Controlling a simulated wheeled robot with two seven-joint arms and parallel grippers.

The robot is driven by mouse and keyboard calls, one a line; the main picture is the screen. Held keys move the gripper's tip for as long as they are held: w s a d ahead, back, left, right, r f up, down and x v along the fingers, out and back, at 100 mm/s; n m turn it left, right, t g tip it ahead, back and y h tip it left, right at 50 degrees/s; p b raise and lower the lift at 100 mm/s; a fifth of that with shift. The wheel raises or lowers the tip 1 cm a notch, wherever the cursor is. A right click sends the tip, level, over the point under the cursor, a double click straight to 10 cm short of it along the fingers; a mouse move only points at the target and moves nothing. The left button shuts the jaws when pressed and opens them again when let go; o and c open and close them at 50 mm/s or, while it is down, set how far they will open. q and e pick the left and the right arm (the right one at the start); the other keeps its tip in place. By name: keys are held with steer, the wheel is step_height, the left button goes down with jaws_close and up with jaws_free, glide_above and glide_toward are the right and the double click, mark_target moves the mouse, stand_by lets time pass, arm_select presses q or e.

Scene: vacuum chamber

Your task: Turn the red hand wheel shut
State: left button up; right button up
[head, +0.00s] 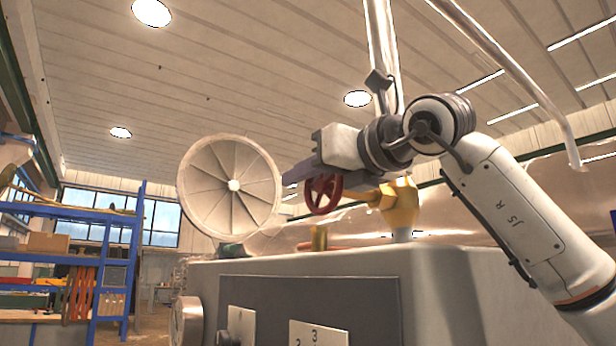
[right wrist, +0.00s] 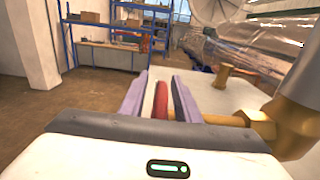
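The red hand wheel (head: 323,193) sits on a brass valve body (head: 399,204) above the grey-white cabinet. My right gripper (head: 292,175) reaches in from the right with its fingers across the top of the wheel, hiding part of the upper rim. In the right wrist view, the red rim (right wrist: 161,101) lies edge-on between the two purple fingers (right wrist: 160,90), with the pads close on both sides. The gripper looks shut on the rim. The brass valve stem (right wrist: 224,120) runs off to the right there. My left gripper is not in view.
The cabinet (head: 440,285) fills the lower middle, with labelled plates on its front. A large round ribbed disc (head: 231,188) stands left of the wheel. A short brass fitting (head: 319,238) stands below the wheel. Blue shelving (head: 112,265) is far off at the left.

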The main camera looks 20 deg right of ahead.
jaws_close()
steer(key=shift+s+f+b, duration=0.1)
steer(key=shift+f+b, duration=0.05)
steer(key=shift+b, duration=0.75)
steer(key=shift+t, duration=0.4)
steer(key=shift+r, duration=0.35)
steer(key=shift+o, duration=0.5)
jaws_free()
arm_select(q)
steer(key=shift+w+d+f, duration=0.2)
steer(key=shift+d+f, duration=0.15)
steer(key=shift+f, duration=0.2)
